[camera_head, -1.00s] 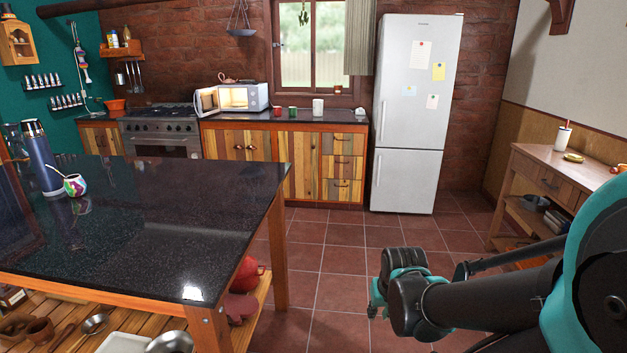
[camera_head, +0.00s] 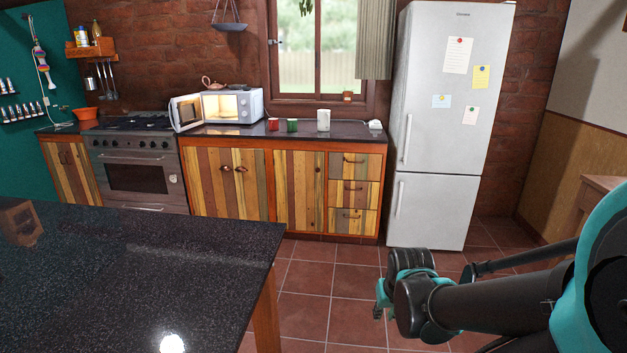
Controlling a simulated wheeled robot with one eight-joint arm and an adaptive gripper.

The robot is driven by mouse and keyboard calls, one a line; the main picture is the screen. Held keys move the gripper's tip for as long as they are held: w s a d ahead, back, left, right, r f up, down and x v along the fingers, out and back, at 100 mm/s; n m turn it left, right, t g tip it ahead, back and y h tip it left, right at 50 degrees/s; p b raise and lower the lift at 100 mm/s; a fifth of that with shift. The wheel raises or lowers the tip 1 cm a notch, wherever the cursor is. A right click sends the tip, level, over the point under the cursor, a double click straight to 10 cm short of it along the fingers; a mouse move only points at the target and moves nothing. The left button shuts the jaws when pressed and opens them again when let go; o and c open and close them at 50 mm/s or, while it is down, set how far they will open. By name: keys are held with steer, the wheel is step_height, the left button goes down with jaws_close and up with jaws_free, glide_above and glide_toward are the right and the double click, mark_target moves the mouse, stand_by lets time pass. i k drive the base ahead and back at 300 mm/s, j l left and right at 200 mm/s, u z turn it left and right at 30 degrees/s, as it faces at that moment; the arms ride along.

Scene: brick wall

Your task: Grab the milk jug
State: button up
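A white jug-like container (camera_head: 323,120) stands upright on the dark back counter (camera_head: 350,130), left of the fridge. It may be the milk jug, but it is too small to tell for sure. My gripper (camera_head: 380,302) is low in the picture at centre right, over the tiled floor and far from the counter. Its fingers are mostly hidden behind my wrist, so its opening does not show.
A red mug (camera_head: 272,124) and a green mug (camera_head: 292,125) stand left of the white container. An open microwave (camera_head: 232,105) is further left. The fridge (camera_head: 445,125) is right. A black-topped table (camera_head: 120,275) fills the left foreground; tiled floor (camera_head: 320,285) is clear.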

mark_target(323, 115)
steer(key=i, duration=1.9)
steer(key=i+u, duration=0.25)
steer(key=i, duration=0.15)
steer(key=i+l+u, duration=0.25)
steer(key=i, duration=0.15)
steer(key=i+l+u, duration=0.25)
steer(key=i, duration=0.15)
steer(key=j, duration=0.1)
